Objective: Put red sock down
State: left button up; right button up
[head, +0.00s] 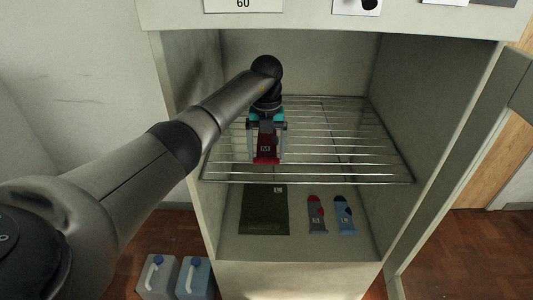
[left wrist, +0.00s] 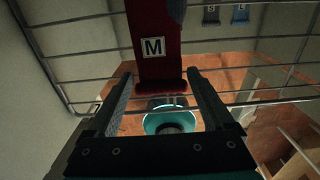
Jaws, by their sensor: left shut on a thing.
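The red sock (head: 266,150) has a white label and lies between the fingers of my left gripper (head: 267,128), which is shut on it. They are at the wire rack (head: 345,150) inside the open cabinet; I cannot tell whether the sock touches the wires. In the left wrist view the red sock (left wrist: 158,72) carries a white "M" label and extends beyond the fingertips of my left gripper (left wrist: 158,82). Part of the sock is out of frame there. My right gripper is not in view.
On the cabinet floor below the rack lie a dark green mat (head: 263,212), a grey-and-red sock (head: 317,215) and a blue sock (head: 344,215). Cabinet walls (head: 440,120) close in both sides. The rack's right part is clear. Two jugs (head: 195,280) stand outside, lower left.

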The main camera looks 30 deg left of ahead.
pick_arm(q)
jog(key=shift+f, duration=0.15)
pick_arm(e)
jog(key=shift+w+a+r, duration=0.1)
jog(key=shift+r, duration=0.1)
pick_arm(q)
jog(key=shift+f, duration=0.1)
jog(key=o, duration=1.1)
jog(key=shift+r, duration=0.25)
jog(key=shift+r+p, duration=1.3)
jog(key=shift+r, duration=2.35)
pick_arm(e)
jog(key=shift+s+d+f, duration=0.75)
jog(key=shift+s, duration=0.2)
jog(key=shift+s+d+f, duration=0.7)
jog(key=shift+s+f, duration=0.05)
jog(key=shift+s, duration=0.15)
